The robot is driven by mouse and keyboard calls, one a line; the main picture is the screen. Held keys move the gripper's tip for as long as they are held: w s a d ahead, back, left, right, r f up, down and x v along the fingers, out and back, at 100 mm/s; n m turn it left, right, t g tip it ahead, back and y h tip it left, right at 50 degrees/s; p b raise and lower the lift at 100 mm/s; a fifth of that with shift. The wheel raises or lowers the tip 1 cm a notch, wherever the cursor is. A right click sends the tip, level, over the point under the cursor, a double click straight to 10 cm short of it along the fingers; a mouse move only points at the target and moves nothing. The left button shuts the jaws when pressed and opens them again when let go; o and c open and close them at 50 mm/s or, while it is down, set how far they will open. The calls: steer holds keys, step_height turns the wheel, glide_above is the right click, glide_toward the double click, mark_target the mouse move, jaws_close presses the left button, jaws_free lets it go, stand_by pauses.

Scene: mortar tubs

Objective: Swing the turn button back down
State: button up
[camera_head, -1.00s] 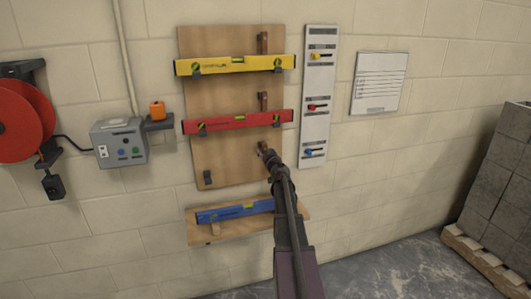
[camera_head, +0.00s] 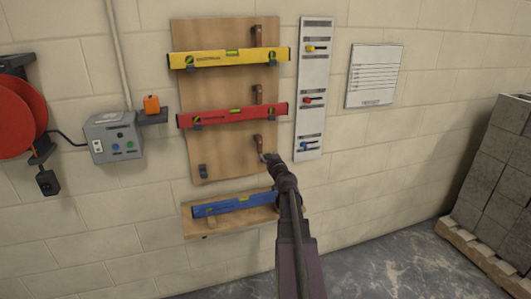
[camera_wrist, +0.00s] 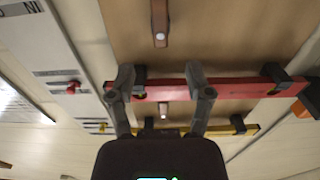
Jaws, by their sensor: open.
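The tool board (camera_head: 222,92) carries three small brown turn buttons in a column near its right edge. The lowest turn button (camera_head: 259,144) is below the red level (camera_head: 231,115) and stands upright, lengthwise up and down. In the wrist view this button (camera_wrist: 160,22) is at the top, with a pale screw near its end toward the red level (camera_wrist: 235,89). My gripper (camera_head: 268,158) is just below and right of it in the head view. Contact with the button is not visible.
The yellow level (camera_head: 228,58) sits on the upper board hooks. The blue level (camera_head: 234,204) lies on a small shelf (camera_head: 245,222) below. A white panel (camera_head: 313,90) with coloured knobs stands close on the right. A grey hook (camera_head: 203,171) at lower left is empty.

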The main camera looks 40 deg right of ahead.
steer(key=shift+v, duration=0.85)
steer(key=w+a+f+n+g+y, duration=0.15)
steer(key=a+y, duration=0.25)
steer(key=a, duration=0.4)
steer(key=w+a+f+n+t+y, duration=0.1)
steer(key=w+a+f+n+y, duration=0.15)
steer(key=a, duration=0.55)
steer(key=s+a+f+n+g+y, duration=0.1)
steer(key=s+a+f+g+y, duration=0.15)
steer(key=a, duration=0.45)
steer(key=s+a+f+n+g+y, duration=0.1)
steer(key=a+f+g, duration=0.2)
steer(key=a, duration=0.4)
steer(key=s+a+f+g+y, duration=0.1)
steer(key=s+a+f+g, duration=0.15)
steer(key=a, duration=0.45)
steer(key=s+a+f+m+g+h, duration=0.1)
steer(key=s+a+f+g+h, duration=0.2)
steer(key=s, duration=0.4)
steer(key=s+a+f+m+g+h, duration=0.1)
steer(key=s+a+f+g+h, duration=0.1)
steer(key=s+a+f+g, duration=0.35)
step_height(320, 180, up, 16)
steer(key=s+p, duration=0.1)
steer(key=p, duration=1.2)
steer(key=shift+s+f+p, duration=0.15)
steer(key=shift+p, duration=0.25)
